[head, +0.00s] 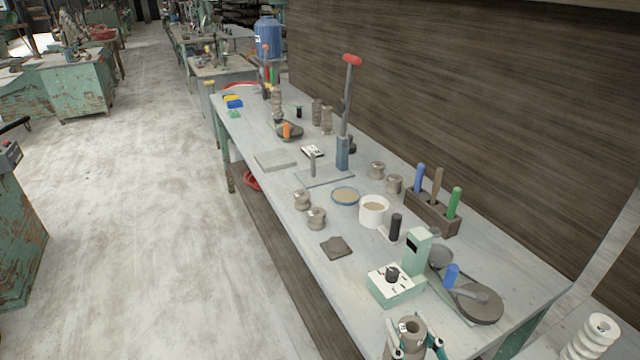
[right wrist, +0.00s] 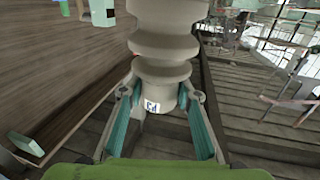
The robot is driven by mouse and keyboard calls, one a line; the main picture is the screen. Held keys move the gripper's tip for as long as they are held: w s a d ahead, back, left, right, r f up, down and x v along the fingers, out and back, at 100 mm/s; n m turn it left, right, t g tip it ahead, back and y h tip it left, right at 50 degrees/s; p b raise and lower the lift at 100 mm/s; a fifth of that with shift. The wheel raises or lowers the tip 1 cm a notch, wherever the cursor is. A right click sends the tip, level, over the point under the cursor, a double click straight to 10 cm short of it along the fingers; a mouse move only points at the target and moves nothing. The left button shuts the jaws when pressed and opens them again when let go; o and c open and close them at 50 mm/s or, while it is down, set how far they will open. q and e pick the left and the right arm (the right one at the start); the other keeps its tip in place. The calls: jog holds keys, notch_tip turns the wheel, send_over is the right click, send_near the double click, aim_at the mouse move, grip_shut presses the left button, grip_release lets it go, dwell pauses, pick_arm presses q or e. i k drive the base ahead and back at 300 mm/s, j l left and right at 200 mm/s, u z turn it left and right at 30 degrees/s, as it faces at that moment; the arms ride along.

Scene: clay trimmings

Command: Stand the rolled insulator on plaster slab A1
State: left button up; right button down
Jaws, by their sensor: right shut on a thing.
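My right gripper (head: 412,347) is at the near end of the bench, at the bottom of the head view. It is shut on a grey-brown clay insulator (head: 411,327), whose hollow round top shows. In the right wrist view the ribbed insulator (right wrist: 165,45) sits between the teal-padded fingers (right wrist: 160,120), with a small printed label on its gripped end. A pale flat plaster slab (head: 275,160) lies on the far half of the bench. A second flat plate (head: 324,176) lies beside it, under an upright tool. I cannot read A1 on either. My left gripper is out of view.
Between gripper and slabs stand a mint-green device (head: 396,287), a white tub (head: 374,210), a blue-rimmed dish (head: 345,195) and small clay pieces (head: 317,218). A tool block (head: 432,212) and red-handled lever (head: 350,90) stand towards the wall. Bare bench top surrounds the dark tile (head: 337,247).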

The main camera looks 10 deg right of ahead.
aim_at(275, 157)
jog(key=i+j, duration=0.45)
jog(key=i, duration=0.3)
jog(key=i+j+z, duration=0.1)
jog(key=i+j, duration=0.4)
jog(key=i, duration=0.2)
jog(key=i+j, duration=0.5)
jog(key=i, duration=0.2)
jog(key=i+j+z, duration=0.1)
jog(key=i+j, duration=0.45)
jog(key=i, duration=0.15)
